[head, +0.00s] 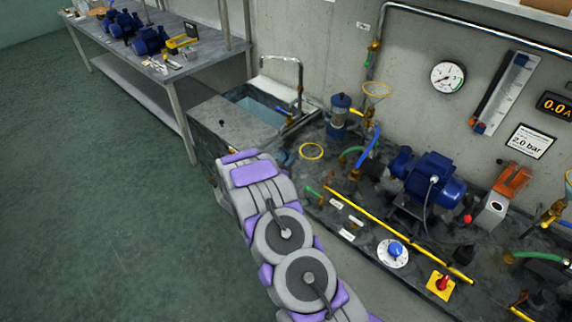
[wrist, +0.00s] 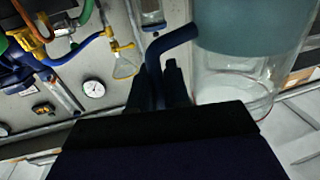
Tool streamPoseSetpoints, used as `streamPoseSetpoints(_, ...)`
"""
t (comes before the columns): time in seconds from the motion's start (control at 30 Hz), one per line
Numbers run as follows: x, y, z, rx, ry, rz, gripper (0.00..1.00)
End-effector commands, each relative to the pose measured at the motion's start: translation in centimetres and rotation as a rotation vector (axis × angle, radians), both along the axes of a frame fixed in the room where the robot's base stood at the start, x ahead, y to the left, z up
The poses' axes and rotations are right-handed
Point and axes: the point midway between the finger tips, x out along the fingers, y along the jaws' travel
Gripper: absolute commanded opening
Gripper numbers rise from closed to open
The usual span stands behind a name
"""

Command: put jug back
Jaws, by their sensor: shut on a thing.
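In the wrist view my gripper (wrist: 160,88) has its dark fingers closed around the blue handle (wrist: 174,42) of a clear jug (wrist: 238,85). The jug fills the upper right of that view. One part of it looks teal and the other part clear; I cannot tell whether the teal is water. In the head view my grey and purple arm reaches up toward the sink, and it hides my gripper and the jug. A yellow ring (head: 311,151) lies on the bench right of the sink; I cannot tell whether it marks the jug's place.
A sink (head: 262,105) with a tall tap stands beyond my arm. The bench to the right carries a blue pump (head: 433,180), valves, pipes and a yellow rail (head: 385,232). The green floor (head: 100,200) at left is clear.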

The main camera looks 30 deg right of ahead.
Motion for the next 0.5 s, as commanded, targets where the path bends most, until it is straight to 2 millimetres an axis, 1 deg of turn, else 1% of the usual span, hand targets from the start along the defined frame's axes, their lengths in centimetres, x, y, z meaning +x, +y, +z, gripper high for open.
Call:
streamPoseSetpoints(0.1,1.3,-0.1,0.0,-0.001,-0.005,0.000,0.00)
streamPoseSetpoints(0.27,1.8,0.2,-0.1,-0.004,-0.003,0.001,0.00)
streamPoseSetpoints(0.37,1.8,0.4,-1.1,-0.007,0.000,0.002,0.00)
streamPoseSetpoints(0.5,1.7,0.3,-3.3,-0.006,0.002,0.001,0.00)
